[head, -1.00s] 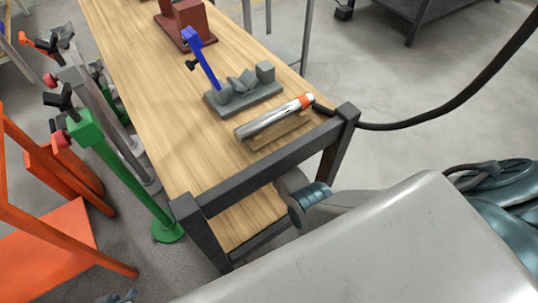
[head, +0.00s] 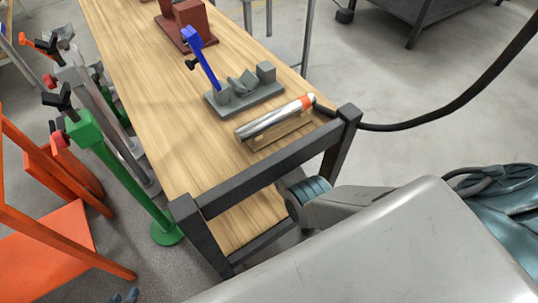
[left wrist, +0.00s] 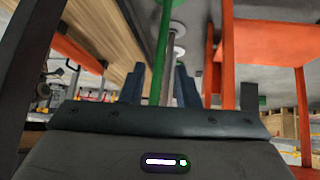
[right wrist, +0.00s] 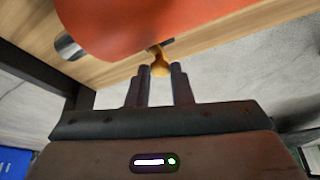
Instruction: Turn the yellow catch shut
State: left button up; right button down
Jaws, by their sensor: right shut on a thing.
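The yellow catch (right wrist: 160,66) shows in the right wrist view as a small knob below a large orange-red body (right wrist: 145,22). My right gripper (right wrist: 161,72) has its fingertips on either side of the catch and is shut on it. The catch and this gripper are hidden in the head view; only part of my right arm shows by the near table end. My left gripper (left wrist: 158,72) is open and empty in its wrist view. In the head view only its tips (head: 127,296) show at the bottom edge.
A wooden table (head: 135,75) with a dark frame carries a grey block with a blue lever (head: 205,65) and a silver cylinder (head: 270,122) with an orange end. A green stand (head: 125,175) and orange frames (head: 55,235) crowd the left. Floor at right is partly clear.

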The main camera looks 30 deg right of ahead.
jog(key=c, duration=1.6)
grip_release()
